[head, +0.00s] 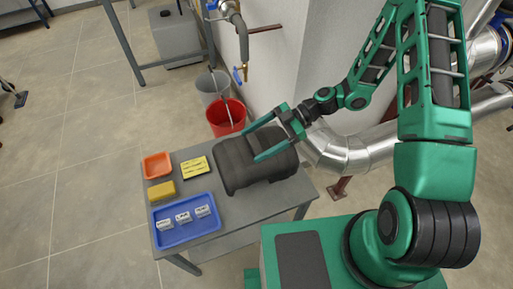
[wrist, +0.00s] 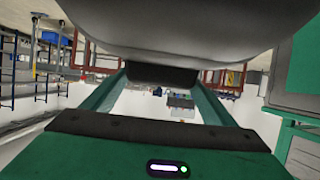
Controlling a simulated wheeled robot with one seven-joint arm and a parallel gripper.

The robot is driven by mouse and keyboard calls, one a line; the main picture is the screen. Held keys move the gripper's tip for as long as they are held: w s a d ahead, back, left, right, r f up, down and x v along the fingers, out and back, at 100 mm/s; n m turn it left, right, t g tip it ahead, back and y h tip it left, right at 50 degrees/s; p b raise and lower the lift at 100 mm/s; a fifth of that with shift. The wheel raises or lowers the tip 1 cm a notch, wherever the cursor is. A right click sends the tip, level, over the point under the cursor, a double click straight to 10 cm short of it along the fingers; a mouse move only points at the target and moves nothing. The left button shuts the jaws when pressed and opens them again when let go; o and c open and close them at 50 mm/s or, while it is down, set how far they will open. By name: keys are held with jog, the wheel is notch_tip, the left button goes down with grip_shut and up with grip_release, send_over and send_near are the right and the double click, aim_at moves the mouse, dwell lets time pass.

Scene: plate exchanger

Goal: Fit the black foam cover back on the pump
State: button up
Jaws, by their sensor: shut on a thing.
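The black foam cover (head: 240,165) is a dark, blocky, rounded piece at the right part of the grey table in the head view. My gripper (head: 254,146) reaches it from the upper right, its two green fingers on either side of the cover's upper part, shut on it. I cannot tell whether the cover rests on the table or is just above it. In the wrist view a dark block (wrist: 162,75) shows between the ends of my green fingers, below a large smooth grey surface (wrist: 170,30) that I cannot identify. I cannot make out the pump.
The table (head: 245,207) also bears an orange tray (head: 157,166), a yellow block (head: 161,191), a yellow labelled piece (head: 196,166) and a blue tray (head: 187,235) with white labelled blocks. A red bucket (head: 226,118), grey bucket (head: 212,86) and silver pipe (head: 345,151) stand behind.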

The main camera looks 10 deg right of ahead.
aim_at(287, 137)
jog(key=shift+f, duration=2)
jog(key=o, duration=1.5)
jog(key=v, duration=1.2)
jog(key=shift+d+f, duration=0.1)
jog(key=shift+w, duration=0.1)
